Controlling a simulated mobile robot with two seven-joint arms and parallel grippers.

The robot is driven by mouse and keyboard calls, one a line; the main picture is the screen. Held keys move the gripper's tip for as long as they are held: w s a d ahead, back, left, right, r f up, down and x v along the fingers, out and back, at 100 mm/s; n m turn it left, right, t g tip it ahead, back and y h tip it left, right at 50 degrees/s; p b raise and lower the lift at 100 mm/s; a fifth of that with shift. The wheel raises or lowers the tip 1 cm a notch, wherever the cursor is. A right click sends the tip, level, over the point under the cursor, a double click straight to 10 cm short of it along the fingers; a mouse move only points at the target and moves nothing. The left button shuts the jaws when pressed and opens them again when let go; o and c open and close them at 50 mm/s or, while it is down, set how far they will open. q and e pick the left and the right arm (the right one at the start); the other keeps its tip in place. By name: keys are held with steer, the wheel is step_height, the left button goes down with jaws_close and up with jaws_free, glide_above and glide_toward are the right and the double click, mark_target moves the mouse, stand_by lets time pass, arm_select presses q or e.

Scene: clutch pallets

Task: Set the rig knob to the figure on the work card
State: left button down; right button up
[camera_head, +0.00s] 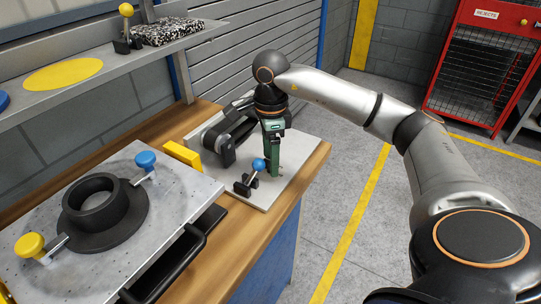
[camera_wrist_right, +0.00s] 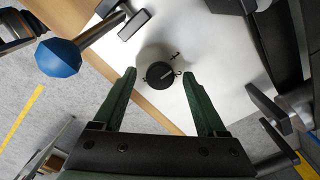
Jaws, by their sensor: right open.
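The rig knob (camera_wrist_right: 160,75) is a small round black knob on a pale round base on the white rig board (camera_wrist_right: 215,75). Its white line points to the right and slightly up in the right wrist view, toward a figure that looks like 2. Another small mark is above that; other figures are hidden or too small to read. My right gripper (camera_wrist_right: 160,78) is open, its green fingers on either side of the knob with gaps between. In the head view, my right gripper (camera_head: 273,170) points down over the board (camera_head: 285,185) and mostly hides the knob. I see no readable work card.
A blue-ended lever (camera_head: 258,165) stands close beside my right gripper. A black roller-like fixture (camera_head: 228,135) and yellow block (camera_head: 183,155) are to its left. A metal plate (camera_head: 190,190) with a black ring (camera_head: 95,205) fills the bench's left. Open floor lies right.

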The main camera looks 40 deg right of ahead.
steer(key=shift+c, duration=0.3)
jaws_close()
stand_by(0.3)
